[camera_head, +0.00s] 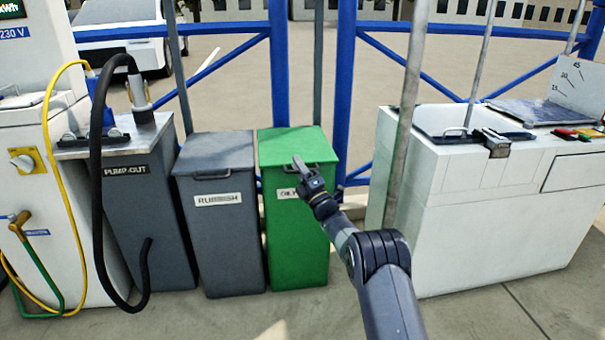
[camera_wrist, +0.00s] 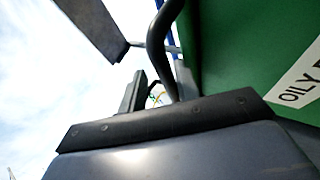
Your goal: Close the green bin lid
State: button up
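The green bin (camera_head: 296,225) stands in the middle in the head view, with a white label on its front. Its lid (camera_head: 290,145) lies flat on top and looks closed, with no gap that I can see. A dark bar handle (camera_head: 285,167) sits at the front edge. My gripper (camera_head: 301,165) is at this front edge, by the handle. In the wrist view, a dark curved bar (camera_wrist: 160,50), apparently the handle, stands close beyond my gripper, and the bin's green front (camera_wrist: 245,55) fills the right. Whether the fingers are apart or touch the handle is unclear.
A grey rubbish bin (camera_head: 222,225) stands close on the left, then the pump-out unit (camera_head: 150,215) with its black hose (camera_head: 97,190). A white counter (camera_head: 480,210) and a grey pole (camera_head: 406,110) are on the right. Blue railing (camera_head: 345,90) runs behind.

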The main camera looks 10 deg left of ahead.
jog(key=p+v, duration=0.3)
jog(key=v, duration=0.8)
jog(key=shift+w, duration=0.2)
jog(key=shift+b+x, duration=1.4)
jog(key=shift+x, duration=3.65)
